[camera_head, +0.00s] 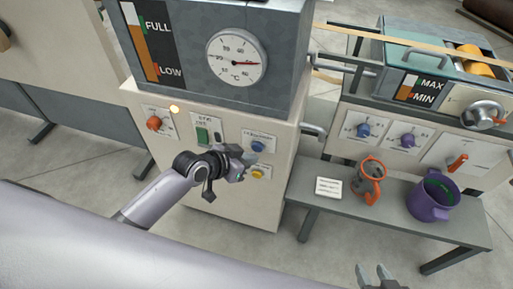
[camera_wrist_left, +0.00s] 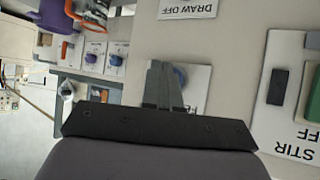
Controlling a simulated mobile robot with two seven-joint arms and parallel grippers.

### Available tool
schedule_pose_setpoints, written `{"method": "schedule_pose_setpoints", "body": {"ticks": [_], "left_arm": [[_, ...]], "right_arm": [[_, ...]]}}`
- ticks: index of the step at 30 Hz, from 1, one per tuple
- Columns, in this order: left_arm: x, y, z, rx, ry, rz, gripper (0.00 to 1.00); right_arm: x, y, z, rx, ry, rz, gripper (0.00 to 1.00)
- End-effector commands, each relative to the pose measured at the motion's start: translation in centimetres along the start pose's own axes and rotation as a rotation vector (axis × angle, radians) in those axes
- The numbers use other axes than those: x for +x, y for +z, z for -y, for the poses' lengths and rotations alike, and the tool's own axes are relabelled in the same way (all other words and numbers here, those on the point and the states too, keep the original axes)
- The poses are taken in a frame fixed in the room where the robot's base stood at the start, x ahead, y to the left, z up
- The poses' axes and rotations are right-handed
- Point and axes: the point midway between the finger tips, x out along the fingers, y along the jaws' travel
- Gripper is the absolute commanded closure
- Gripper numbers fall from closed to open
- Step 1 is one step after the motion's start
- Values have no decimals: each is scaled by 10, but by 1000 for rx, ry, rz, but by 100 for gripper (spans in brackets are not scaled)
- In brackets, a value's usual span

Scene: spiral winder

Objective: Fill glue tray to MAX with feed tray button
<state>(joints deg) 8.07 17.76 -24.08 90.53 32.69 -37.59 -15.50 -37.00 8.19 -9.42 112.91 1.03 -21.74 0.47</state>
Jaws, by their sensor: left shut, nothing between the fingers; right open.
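My left gripper (camera_head: 247,160) is shut and empty, just below and left of a blue button (camera_head: 257,146) on the cream cabinet front. The left wrist view shows its closed fingers (camera_wrist_left: 163,85) in front of the blue button (camera_wrist_left: 181,76), partly covering it and its label. I cannot tell whether they touch. The glue tray (camera_head: 400,53) is at the upper right. Its gauge (camera_head: 421,89) has MAX and MIN marks, with an orange column low, about at MIN. My right gripper (camera_head: 374,275) is open and empty at the bottom edge.
The cabinet also has a red-orange knob (camera_head: 154,123), a green stir switch (camera_head: 202,135) and a yellow button (camera_head: 257,174). A dial and FULL/LOW gauge sit above. An orange-handled jug (camera_head: 369,180) and purple pot (camera_head: 431,199) stand on a grey bench (camera_head: 330,205).

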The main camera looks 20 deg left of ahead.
Motion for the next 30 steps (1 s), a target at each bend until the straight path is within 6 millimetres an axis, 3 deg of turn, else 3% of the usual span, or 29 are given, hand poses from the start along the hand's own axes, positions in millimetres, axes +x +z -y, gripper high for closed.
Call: {"method": "schedule_pose_setpoints", "body": {"ticks": [30], "left_arm": [[8, -5, 6, 0, 0, 0, 100]], "right_arm": [[1, 2, 0, 0, -1, -1, 57]]}}
